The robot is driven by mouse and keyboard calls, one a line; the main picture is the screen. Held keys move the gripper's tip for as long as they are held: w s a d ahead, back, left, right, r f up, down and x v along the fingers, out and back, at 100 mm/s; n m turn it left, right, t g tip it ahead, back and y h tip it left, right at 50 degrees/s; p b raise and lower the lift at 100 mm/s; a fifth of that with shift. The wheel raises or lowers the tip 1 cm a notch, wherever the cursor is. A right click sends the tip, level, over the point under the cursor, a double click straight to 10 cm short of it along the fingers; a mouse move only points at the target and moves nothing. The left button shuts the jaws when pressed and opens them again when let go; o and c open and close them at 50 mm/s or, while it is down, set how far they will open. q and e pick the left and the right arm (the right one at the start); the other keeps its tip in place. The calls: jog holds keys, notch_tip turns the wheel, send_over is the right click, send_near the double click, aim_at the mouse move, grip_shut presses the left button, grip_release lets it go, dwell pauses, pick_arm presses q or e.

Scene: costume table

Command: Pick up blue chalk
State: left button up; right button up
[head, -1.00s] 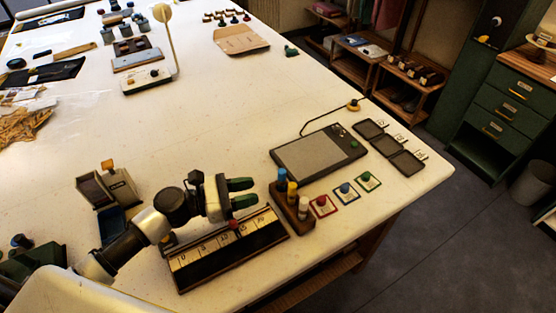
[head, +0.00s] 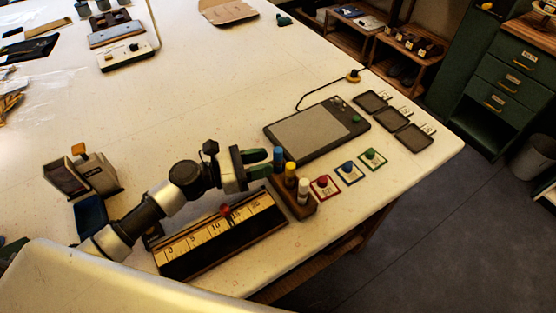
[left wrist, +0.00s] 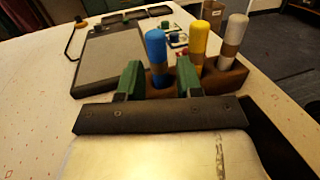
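The blue chalk (head: 278,158) stands upright in a brown wooden holder (head: 303,211), beside a yellow chalk (head: 290,175) and a white chalk (head: 303,192). My left gripper (head: 265,162) is open, its green fingers pointing at the blue chalk from the left. In the left wrist view the blue chalk (left wrist: 156,50) appears between the two spread fingertips (left wrist: 158,75), with a gap on each side. How deep it sits between them is hard to tell. My right gripper is not in view.
A long numbered scale box (head: 220,240) lies just below my left arm. A grey tablet (head: 312,132) lies behind the holder. Red, blue and green knobs on cards (head: 347,171) stand to its right. The table's front edge is close.

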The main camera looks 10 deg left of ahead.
pick_arm(q)
jog(key=shift+x, duration=3.15)
jog(key=shift+a, duration=0.2)
jog(key=shift+c, duration=0.6)
jog(key=shift+w, duration=0.1)
grip_shut()
